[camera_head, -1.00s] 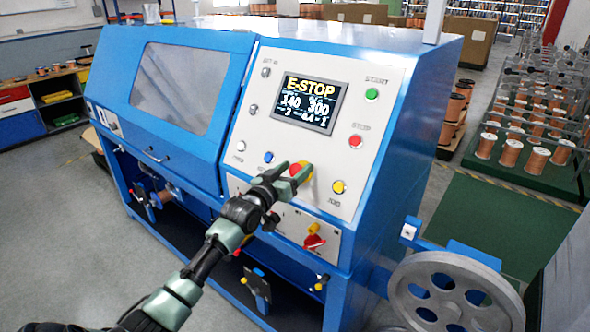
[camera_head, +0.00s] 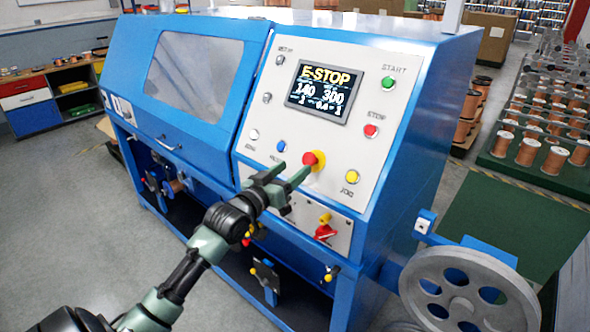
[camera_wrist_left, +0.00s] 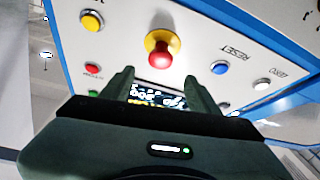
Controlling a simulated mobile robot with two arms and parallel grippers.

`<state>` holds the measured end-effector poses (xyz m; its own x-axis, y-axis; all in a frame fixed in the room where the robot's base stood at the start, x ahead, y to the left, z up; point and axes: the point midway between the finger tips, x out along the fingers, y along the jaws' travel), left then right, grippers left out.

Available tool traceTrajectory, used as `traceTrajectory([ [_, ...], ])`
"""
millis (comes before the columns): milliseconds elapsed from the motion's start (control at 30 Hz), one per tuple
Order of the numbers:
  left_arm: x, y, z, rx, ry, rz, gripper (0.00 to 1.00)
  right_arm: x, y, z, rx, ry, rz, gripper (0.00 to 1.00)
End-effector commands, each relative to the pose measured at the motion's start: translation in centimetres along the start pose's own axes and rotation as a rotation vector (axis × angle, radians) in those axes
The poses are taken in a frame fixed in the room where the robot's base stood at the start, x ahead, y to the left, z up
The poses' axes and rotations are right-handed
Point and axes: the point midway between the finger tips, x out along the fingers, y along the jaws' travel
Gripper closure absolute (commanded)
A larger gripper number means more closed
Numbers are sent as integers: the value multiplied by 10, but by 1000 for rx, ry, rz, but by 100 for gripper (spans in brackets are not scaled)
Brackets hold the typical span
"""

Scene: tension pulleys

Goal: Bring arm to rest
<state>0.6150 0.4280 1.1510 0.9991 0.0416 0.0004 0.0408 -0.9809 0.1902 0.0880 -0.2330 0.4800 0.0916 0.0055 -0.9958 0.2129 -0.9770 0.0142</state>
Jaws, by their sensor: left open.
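My left arm comes in from the lower left in the head view. Its gripper (camera_head: 287,179) is open and empty, in front of the machine's white control panel (camera_head: 354,157). The red mushroom emergency stop button (camera_head: 310,158) on its yellow base is just beyond the fingertips. In the left wrist view the two fingers are apart, and the red button (camera_wrist_left: 160,55) stands clear beyond the gap between them. The display (camera_head: 319,91) reads E-STOP. My right gripper is not in view.
The blue machine (camera_head: 210,25) fills the middle. A green start button (camera_head: 388,83), a red stop button (camera_head: 371,131) and a yellow button (camera_head: 352,177) sit on the panel. A red switch (camera_head: 325,232) is below. A grey spoked wheel (camera_head: 470,292) stands at lower right.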

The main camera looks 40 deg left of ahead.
Motion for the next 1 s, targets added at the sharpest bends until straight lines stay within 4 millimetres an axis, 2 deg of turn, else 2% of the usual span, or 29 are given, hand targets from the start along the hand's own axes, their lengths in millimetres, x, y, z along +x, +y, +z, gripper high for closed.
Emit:
traceTrajectory([
  [433, 0, 0, 0, 0, -1, 0, 39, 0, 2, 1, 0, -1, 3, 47],
  [500, 1, -2, 7, -1, -10, -5, 39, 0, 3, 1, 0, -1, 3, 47],
  [567, 2, -6, 21, 0, -32, -16, 39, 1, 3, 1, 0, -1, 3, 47],
  [667, 1, -20, 69, 1, -102, -50, 39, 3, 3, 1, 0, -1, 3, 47],
  [767, -5, -36, 139, 11, -206, -93, 39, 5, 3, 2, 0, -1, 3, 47],
  [800, -11, -42, 170, 18, -253, -110, 39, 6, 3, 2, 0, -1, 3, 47],
  [867, -21, -48, 214, 29, -323, -131, 39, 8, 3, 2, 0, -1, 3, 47],
  [1000, -57, -58, 316, 61, -486, -166, 39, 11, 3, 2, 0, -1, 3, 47],
])
